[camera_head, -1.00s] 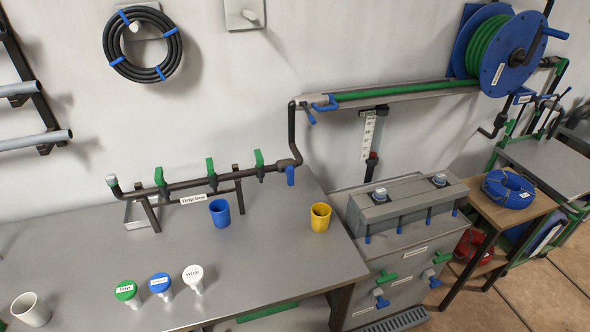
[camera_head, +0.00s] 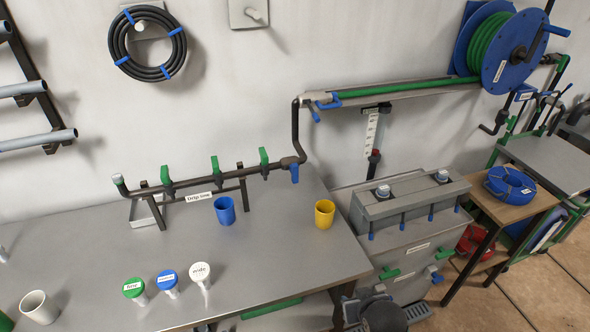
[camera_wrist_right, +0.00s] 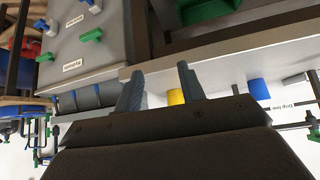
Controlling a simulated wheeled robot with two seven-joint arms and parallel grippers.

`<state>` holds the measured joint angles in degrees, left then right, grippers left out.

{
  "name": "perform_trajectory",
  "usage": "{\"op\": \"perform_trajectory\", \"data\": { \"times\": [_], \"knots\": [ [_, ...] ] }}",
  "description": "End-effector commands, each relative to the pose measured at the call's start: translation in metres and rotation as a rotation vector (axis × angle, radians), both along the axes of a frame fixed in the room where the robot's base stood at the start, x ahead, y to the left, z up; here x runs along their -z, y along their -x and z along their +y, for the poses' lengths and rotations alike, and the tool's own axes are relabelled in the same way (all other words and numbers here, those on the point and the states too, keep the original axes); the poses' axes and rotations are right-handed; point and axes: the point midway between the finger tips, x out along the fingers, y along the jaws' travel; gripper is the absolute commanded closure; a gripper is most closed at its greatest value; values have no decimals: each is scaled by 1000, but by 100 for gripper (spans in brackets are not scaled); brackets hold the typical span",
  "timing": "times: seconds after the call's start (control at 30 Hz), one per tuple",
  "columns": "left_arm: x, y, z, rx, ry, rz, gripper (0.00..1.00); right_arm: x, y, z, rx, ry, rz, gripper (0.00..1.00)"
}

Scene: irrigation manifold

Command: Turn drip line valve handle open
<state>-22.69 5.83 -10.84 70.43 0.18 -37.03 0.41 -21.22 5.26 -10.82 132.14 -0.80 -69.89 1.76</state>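A dark drip-line pipe (camera_head: 235,179) stands on brackets over the bench, with a "Drip line" label (camera_head: 199,197) below it. Three upright green handles sit on it: left (camera_head: 165,175), middle (camera_head: 215,166) and right (camera_head: 263,157). A blue handle (camera_head: 294,173) hangs at its right end. I cannot tell which handle the task means. Part of my right gripper or wrist (camera_head: 381,313) shows dark at the bottom of the head view, far from the pipe. In the right wrist view my right gripper (camera_wrist_right: 160,85) has its fingers apart, with nothing between them. My left gripper is not in view.
A blue cup (camera_head: 225,210) and yellow cup (camera_head: 325,214) stand before the pipe. A grey cabinet (camera_head: 405,250) stands right of the bench (camera_head: 270,260).

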Motion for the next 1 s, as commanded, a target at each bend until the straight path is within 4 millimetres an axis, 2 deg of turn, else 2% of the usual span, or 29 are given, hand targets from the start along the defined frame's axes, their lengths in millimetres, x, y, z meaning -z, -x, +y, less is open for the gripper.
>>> {"op": "perform_trajectory", "data": {
  "times": [0.17, 0.27, 0.4, 0.5, 0.6, 0.73, 1.0],
  "knots": [
    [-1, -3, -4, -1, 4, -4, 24, -23, -64, 25, -16, -41, -166, 60],
    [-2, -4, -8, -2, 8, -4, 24, -44, -111, 46, -32, -73, -296, 60],
    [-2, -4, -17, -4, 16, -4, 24, -83, -175, 78, -59, -124, -490, 60],
    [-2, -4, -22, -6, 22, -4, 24, -111, -212, 99, -81, -157, -613, 60],
    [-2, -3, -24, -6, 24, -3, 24, -136, -238, 116, -102, -184, -712, 60],
    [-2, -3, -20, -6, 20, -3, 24, -158, -258, 130, -119, -209, -795, 60],
    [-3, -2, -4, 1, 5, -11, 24, -172, -276, 140, -129, -222, -839, 60]
  ]
}}
